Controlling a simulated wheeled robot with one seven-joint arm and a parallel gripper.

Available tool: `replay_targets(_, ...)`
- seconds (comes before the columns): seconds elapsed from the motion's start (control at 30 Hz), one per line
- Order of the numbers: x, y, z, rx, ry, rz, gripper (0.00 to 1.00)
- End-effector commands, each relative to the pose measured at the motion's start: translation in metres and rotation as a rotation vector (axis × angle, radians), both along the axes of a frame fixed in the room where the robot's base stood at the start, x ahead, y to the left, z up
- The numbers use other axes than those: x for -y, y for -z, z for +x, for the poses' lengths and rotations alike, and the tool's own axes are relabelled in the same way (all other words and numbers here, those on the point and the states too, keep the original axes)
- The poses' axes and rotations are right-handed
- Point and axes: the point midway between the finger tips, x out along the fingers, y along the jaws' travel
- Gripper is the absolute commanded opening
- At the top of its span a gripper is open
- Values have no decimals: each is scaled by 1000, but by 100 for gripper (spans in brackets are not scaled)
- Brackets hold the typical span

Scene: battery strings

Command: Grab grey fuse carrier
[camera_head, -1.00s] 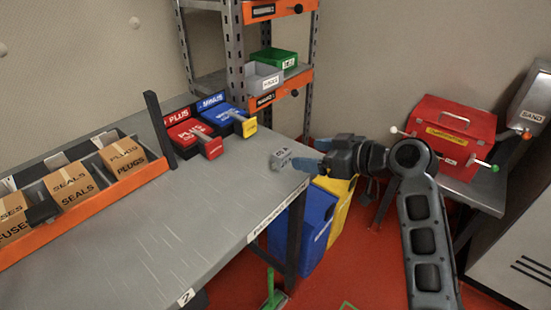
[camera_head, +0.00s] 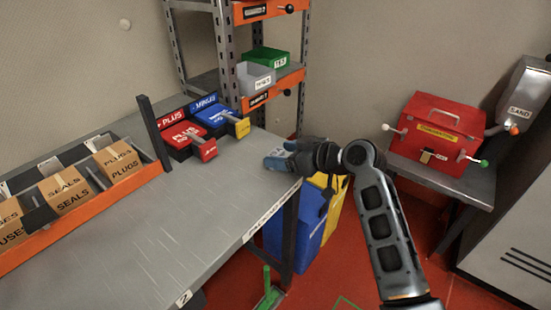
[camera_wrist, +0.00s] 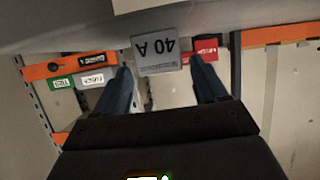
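The grey fuse carrier (camera_wrist: 160,52) is a small block marked "40 A", seen large at the top middle of the wrist view. In the head view the carrier (camera_head: 277,152) sits at the right end of the grey table, partly hidden by my fingers. My gripper (camera_head: 274,158) reaches in from the right at table height. In the wrist view its two blue fingers (camera_wrist: 161,68) are apart, with one fingertip close to each side of the carrier. I cannot tell whether they touch it.
Red PLUS (camera_head: 187,140) and blue MINUS (camera_head: 217,118) fuse holders stand behind on the table (camera_head: 170,235). An orange-edged tray (camera_head: 90,208) with boxes is at left. A shelf rack (camera_head: 222,60) stands behind. Blue and yellow bins are below the table edge.

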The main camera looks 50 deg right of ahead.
Motion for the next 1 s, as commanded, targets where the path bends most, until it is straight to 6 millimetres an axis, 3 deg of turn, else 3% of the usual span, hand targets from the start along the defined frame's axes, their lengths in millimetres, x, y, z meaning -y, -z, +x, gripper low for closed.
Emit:
replay_targets(0.07, 0, 0, 0, 0, 0, 0, 64)
replay_targets(0.53, 0, 0, 0, 0, 0, 0, 19)
replay_targets(0.83, 0, -3, 0, 1, 0, -1, 19)
replay_targets(1.0, 0, -16, 1, 3, -2, -4, 19)
